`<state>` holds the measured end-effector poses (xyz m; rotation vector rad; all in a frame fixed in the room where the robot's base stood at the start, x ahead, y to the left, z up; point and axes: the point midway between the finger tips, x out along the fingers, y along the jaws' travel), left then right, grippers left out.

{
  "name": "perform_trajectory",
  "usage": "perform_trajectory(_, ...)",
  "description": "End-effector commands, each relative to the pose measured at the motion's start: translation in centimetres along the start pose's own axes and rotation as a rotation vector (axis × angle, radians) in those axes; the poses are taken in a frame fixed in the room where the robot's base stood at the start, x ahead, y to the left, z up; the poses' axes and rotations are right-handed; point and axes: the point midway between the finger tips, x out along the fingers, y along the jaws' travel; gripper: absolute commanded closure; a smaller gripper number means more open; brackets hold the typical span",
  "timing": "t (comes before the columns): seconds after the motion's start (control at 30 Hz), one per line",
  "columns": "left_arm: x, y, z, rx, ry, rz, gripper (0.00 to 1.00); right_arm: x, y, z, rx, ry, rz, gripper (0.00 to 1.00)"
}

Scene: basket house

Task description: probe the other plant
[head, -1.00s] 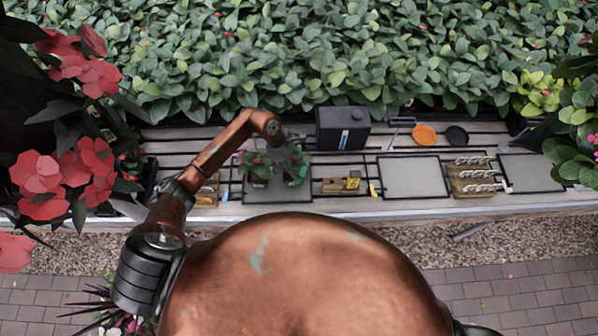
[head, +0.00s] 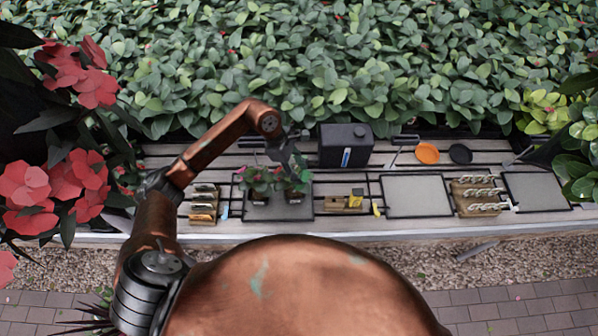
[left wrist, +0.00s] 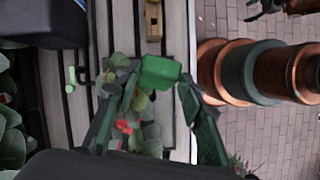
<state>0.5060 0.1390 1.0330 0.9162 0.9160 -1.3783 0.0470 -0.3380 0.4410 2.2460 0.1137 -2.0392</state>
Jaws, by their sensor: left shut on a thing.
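Two small potted plants with pink-red flowers stand side by side on a grey tray (head: 280,212), a left plant (head: 258,180) and a right plant (head: 297,180). My left gripper (head: 292,160) is just behind and above the right plant. It is shut on a green block-shaped thing (left wrist: 160,72), perhaps the probe's head. Whether any tip of it touches soil is hidden. Leaves and red flowers (left wrist: 130,122) show between and beside the fingers in the left wrist view. My right gripper is out of view.
A black box (head: 346,145) stands behind the tray's right side. A wooden holder with a yellow item (head: 355,197), an empty grey tray (head: 417,195) and a rack of pale handles (head: 480,195) lie to the right. Orange (head: 427,153) and black (head: 460,153) discs lie farther back.

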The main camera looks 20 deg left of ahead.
Motion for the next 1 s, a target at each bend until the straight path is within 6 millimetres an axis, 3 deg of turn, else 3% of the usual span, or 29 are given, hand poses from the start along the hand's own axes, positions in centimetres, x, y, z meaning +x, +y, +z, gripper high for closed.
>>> perform_trajectory(1.0, -5.9, 0.3, 4.5, 0.003, 0.003, 0.006, 1.00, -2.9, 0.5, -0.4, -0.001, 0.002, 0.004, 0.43)
